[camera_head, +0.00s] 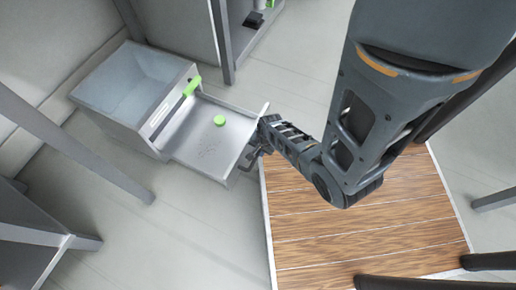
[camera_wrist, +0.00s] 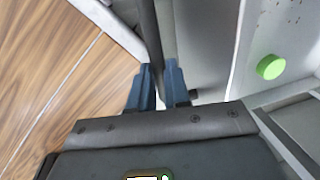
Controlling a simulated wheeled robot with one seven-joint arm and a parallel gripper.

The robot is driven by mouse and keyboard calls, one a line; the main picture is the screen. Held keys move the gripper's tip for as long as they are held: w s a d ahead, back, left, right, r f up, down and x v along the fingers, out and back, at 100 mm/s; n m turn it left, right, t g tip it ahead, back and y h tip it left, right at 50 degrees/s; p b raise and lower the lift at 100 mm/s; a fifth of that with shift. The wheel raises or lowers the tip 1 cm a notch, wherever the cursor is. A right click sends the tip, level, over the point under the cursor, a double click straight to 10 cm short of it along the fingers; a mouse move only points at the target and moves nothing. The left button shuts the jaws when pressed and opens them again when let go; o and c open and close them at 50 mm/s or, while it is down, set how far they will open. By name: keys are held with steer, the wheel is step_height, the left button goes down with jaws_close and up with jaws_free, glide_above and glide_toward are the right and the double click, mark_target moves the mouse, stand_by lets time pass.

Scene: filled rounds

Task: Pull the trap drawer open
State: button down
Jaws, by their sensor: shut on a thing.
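The trap drawer (camera_head: 200,152) extends out of a grey cabinet (camera_head: 118,125) in the head view, at left of centre. A green round piece (camera_head: 219,120) lies in the drawer; it also shows in the wrist view (camera_wrist: 270,67). My gripper (camera_head: 258,150) is at the drawer's front right side. In the wrist view my gripper (camera_wrist: 164,85) is shut on a dark bar at the drawer front, which looks like the drawer's handle (camera_wrist: 150,40). Part of the handle is hidden by the fingers.
A wooden slatted surface (camera_head: 330,235) with a pale edge lies right of the drawer, below my arm. A green bar (camera_head: 191,87) is on the cabinet's front. Grey posts (camera_head: 75,145) stand at left. Pale floor (camera_head: 190,230) in front of the drawer is clear.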

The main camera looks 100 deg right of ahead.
steer(key=shift+s, duration=0.1)
steer(key=c, duration=1.1)
jaws_free()
step_height(320, 180, up, 8)
steer(key=s+p, duration=0.1)
steer(key=p, duration=0.3)
steer(key=shift+a+f, duration=0.2)
steer(key=shift+a, duration=0.2)
